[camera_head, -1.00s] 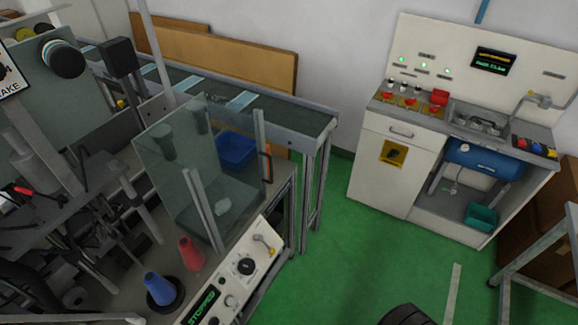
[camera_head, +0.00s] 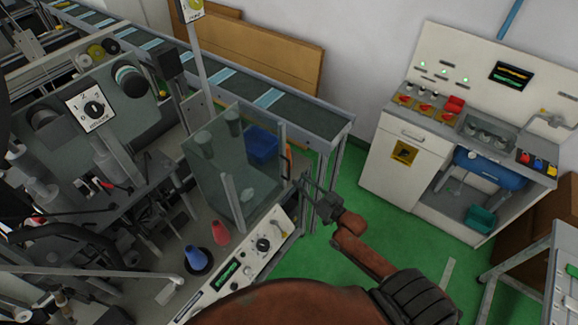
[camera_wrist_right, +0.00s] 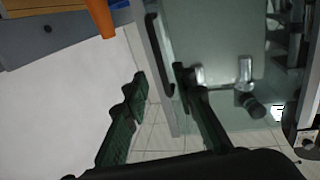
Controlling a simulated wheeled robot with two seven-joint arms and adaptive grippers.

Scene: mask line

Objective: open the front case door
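The front case door is a clear panel (camera_head: 217,160) in a grey frame at the machine's front right. It looks closed. My right gripper (camera_head: 306,185) is just right of and below the handle, at the case's right side. In the right wrist view its two dark green fingers (camera_wrist_right: 160,78) are apart, with nothing clamped between them. The door's grey edge and a black handle bar (camera_wrist_right: 161,60) lie ahead, between and beyond the fingertips. Contact cannot be told. My left gripper does not show.
A blue bin (camera_head: 263,146) is behind the clear panel. Red (camera_head: 220,233) and blue (camera_head: 196,257) cones stand before the case, near a control panel (camera_head: 263,244). A conveyor (camera_head: 300,118) runs behind.

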